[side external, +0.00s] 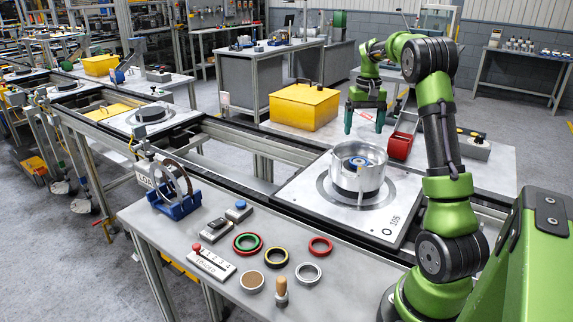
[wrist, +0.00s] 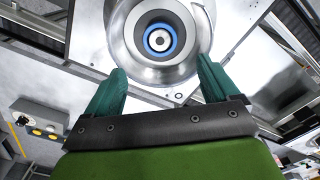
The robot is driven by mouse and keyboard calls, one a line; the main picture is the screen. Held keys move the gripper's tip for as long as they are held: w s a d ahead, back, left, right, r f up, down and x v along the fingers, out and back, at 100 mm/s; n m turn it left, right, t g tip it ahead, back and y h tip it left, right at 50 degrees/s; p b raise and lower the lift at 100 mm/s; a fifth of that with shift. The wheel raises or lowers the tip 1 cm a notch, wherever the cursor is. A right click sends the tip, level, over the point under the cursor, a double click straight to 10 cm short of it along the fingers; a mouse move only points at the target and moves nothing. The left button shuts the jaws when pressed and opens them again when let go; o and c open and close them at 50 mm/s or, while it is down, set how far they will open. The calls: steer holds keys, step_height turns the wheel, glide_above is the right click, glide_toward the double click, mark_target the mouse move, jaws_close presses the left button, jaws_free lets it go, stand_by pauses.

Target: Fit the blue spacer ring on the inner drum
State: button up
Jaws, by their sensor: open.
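The blue spacer ring (side external: 357,161) lies inside the silver drum housing (side external: 343,183) on the pallet plate. In the wrist view, the blue ring (wrist: 160,39) sits around the pale centre hub of the inner drum (wrist: 160,41). I cannot tell whether it is fully down. My gripper (side external: 365,118) hangs above the far side of the housing, its green fingers apart and empty. In the wrist view, the open fingers (wrist: 161,78) frame the near side of the housing (wrist: 196,62), with nothing between them.
The bench in front holds a red-and-green ring pair (side external: 247,243), a yellow-and-black ring (side external: 276,257), a red ring (side external: 320,246), a silver ring (side external: 308,273) and a wooden-handled tool (side external: 281,292). A yellow box (side external: 303,106) and a red bin (side external: 399,146) stand behind the pallet plate (side external: 310,200).

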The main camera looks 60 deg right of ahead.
steer(key=w+a+r+n+t, duration=0.15)
steer(key=a+r, duration=0.25)
steer(key=a, duration=0.6)
steer(key=w+a+r+n+t, duration=0.15)
steer(key=a+r, duration=0.25)
steer(key=a, duration=0.5)
steer(key=s+a+f+n+t+y, duration=0.1)
steer(key=s+a, duration=0.3)
steer(key=a, duration=0.6)
steer(key=s+a+f+n+t+y, duration=0.1)
steer(key=s+a, duration=0.4)
steer(key=a, duration=0.5)
step_height(320, 180, down, 3)
steer(key=shift+s+a+r+n+t, duration=0.2)
steer(key=shift+n+t, duration=0.4)
steer(key=shift+t, duration=0.5)
